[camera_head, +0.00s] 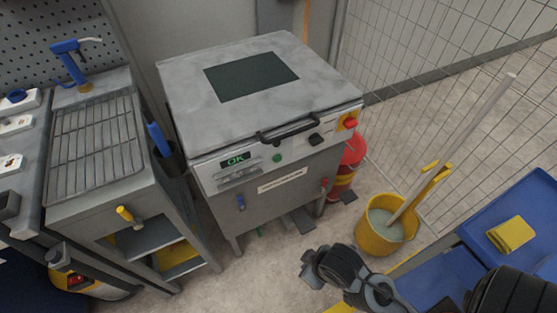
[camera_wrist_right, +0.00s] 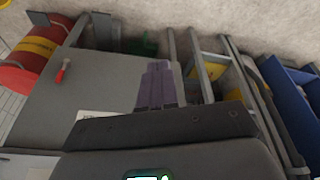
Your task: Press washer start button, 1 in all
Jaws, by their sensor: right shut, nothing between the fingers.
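The washer (camera_head: 255,125) is a grey metal cabinet with a closed lid, a dark window in it and a black front handle. Its front panel has a lit green "OK" display (camera_head: 236,160), a small round green button (camera_head: 277,158), a black knob (camera_head: 316,140) and a red button on yellow (camera_head: 350,123). My right gripper (camera_head: 308,262) is low in front of the washer, right of its middle, apart from the panel. In the right wrist view its fingers (camera_wrist_right: 158,85) are together and empty, before the washer's grey front (camera_wrist_right: 105,75). My left gripper is out of view.
A yellow mop bucket (camera_head: 386,228) with a mop stands right of the washer. A blue cart (camera_head: 510,225) with a yellow cloth is at the right. A grey bench with a wire rack (camera_head: 95,150) stands at the left. A red drum (camera_head: 352,155) is beside the washer.

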